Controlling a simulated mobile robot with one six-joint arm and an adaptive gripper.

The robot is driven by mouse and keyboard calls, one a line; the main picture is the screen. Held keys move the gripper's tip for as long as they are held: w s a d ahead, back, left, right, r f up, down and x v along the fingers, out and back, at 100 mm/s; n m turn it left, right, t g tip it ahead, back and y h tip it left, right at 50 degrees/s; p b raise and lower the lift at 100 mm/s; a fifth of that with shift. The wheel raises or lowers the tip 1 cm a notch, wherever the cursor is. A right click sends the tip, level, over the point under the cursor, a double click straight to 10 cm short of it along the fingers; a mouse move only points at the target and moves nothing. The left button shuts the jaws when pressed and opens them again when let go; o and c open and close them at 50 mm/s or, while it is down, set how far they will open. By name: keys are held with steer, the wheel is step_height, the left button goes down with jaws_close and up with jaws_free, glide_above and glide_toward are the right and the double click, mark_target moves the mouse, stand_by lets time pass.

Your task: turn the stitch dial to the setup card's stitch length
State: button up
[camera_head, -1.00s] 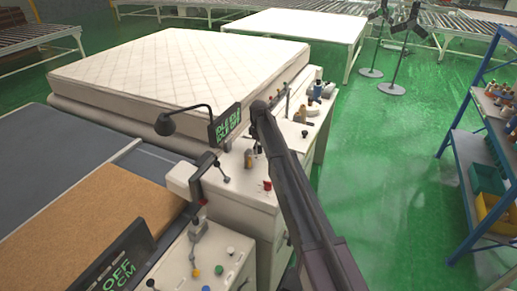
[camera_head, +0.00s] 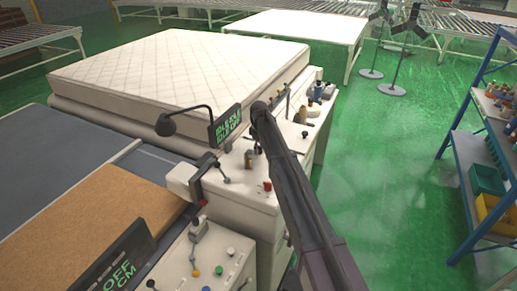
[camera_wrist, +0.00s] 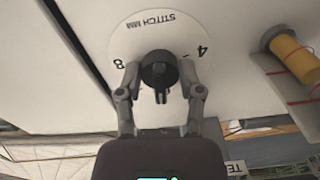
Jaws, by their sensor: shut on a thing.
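The stitch dial's dark round knob (camera_wrist: 160,66) stands in the middle of a white disc (camera_wrist: 125,45) marked "STITCH MM". The numerals 8 and 4 show on the disc, to the left and right of the knob, upside down in the wrist view. My gripper (camera_wrist: 160,80) is shut on the knob, with one finger on each side. I cannot tell which number the knob points to. In the head view my arm hides the dial and the gripper's fingertips. I cannot make out a setup card in either view.
A yellow spool (camera_wrist: 294,56) is beside the dial. In the head view, a dark display (camera_head: 225,126) with green text and a lamp (camera_head: 166,124) stand left of my arm. A quilted mattress (camera_head: 180,70) lies behind; a blue shelf (camera_head: 478,150) stands right, across open green floor.

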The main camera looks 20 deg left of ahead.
steer(key=m, duration=0.5)
steer(key=shift+s, duration=0.1)
steer(key=m, duration=0.4)
steer(key=shift+m, duration=0.3)
steer(key=m, duration=0.4)
steer(key=shift+s, duration=0.1)
steer(key=m, duration=0.4)
steer(key=shift+a+m, duration=0.1)
steer(key=shift+m, duration=0.3)
steer(key=o, duration=1.1)
